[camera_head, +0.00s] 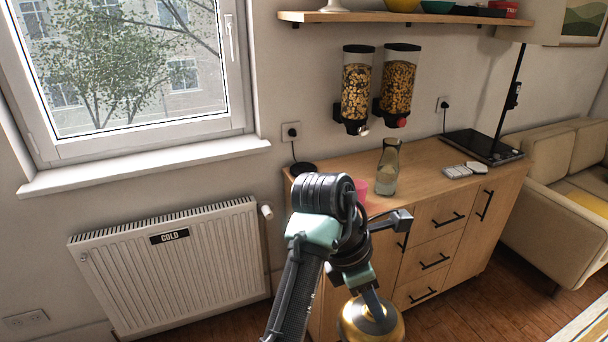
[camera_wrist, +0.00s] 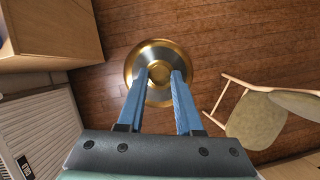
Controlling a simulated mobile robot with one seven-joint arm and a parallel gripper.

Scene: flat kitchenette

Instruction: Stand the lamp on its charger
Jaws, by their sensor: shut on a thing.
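My gripper (camera_head: 374,301) is shut on a brass-coloured lamp (camera_head: 384,331). The lamp is held low in front of the wooden cabinet, and the bottom picture edge cuts it off. In the wrist view, the blue fingers of my gripper (camera_wrist: 160,76) close on the middle of the round lamp (camera_wrist: 133,68), with floor beyond it. A black round disc, which looks like the charger (camera_head: 303,168), lies at the left end of the counter by the wall. A cable runs from it to the socket. My arm is close in front of that end of the counter.
A pink cup (camera_head: 361,188) and a glass carafe (camera_head: 387,170) stand on the counter (camera_head: 425,165), right of the disc. Two cereal dispensers (camera_head: 357,88) hang above. A radiator (camera_head: 170,268) is at left. The wrist view shows a chair (camera_wrist: 257,120).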

